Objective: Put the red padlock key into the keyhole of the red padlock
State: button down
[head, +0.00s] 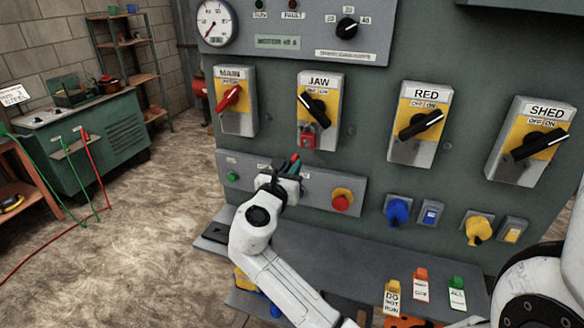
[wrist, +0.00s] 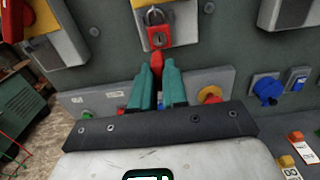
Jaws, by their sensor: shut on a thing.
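The red padlock (head: 309,138) hangs by its shackle on the JAW switch box (head: 334,85), below the black knob. In the wrist view the padlock (wrist: 158,36) is at the top centre, its red front facing me. My gripper (head: 294,165) is just below and left of the padlock in the head view. In the wrist view its green fingers (wrist: 158,68) are shut on the red padlock key (wrist: 157,59). The key's tip points up toward the padlock's underside. The fingers hide much of the key. Whether key and padlock touch cannot be told.
The MAIN (head: 235,102), RED (head: 420,123) and SHED (head: 530,140) switches flank the JAW switch. A lower panel carries a green button (head: 233,177) and a red-yellow stop button (head: 342,199). A grey shelf (head: 360,262) below holds coloured tags (head: 421,285).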

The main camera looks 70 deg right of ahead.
jog(key=shift+w+d, duration=0.15)
jog(key=shift+d, duration=1.3)
jog(key=shift+w+d, duration=0.1)
jog(key=shift+d, duration=1.3)
jog(key=shift+p, duration=0.75)
jog(key=shift+w+d, duration=0.1)
jog(key=shift+d, duration=1)
jog(key=c, duration=1.1)
grip_release()
jog(key=shift+s+a+p, duration=0.2)
jog(key=shift+a+p, duration=0.65)
jog(key=shift+a, duration=1.4)
jog(key=shift+s+a+p, duration=0.15)
jog(key=shift+a+p, duration=0.7)
jog(key=shift+a, duration=1.35)
